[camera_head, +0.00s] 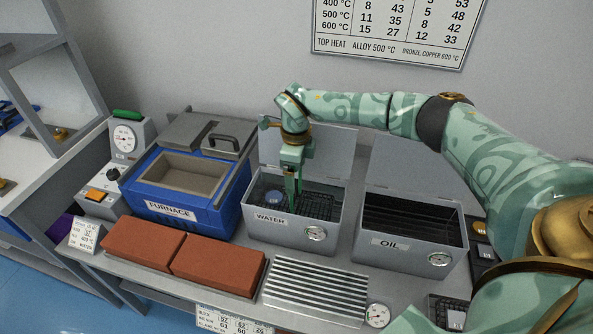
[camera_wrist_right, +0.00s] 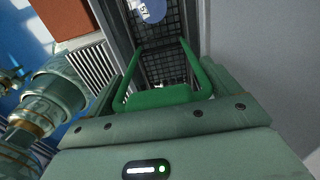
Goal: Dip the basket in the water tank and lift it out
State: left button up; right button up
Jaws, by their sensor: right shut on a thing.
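The water tank (camera_head: 259,232) is a grey open box labelled WATER, with its lid raised behind it. My right gripper (camera_head: 292,178) points down over its opening and is shut on the green handle (camera_wrist_right: 158,97) of the basket. The basket (camera_head: 318,205) is dark wire mesh and sits inside the tank's opening, below the gripper. Its mesh also shows in the right wrist view (camera_wrist_right: 165,66) between the handle's arms. A blue disc (camera_head: 273,197) lies at the left of the mesh. The water surface cannot be made out. My left gripper is not in view.
The grey oil tank (camera_head: 401,247) stands open to the right. The blue furnace (camera_head: 205,216) stands to the left. Red bricks (camera_head: 216,264) and a ribbed metal rack (camera_head: 318,290) lie along the front.

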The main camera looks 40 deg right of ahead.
jog(key=shift+r, duration=0.45)
jog(key=shift+f, duration=0.2)
jog(key=shift+f, duration=0.8)
jog(key=shift+r, duration=0.1)
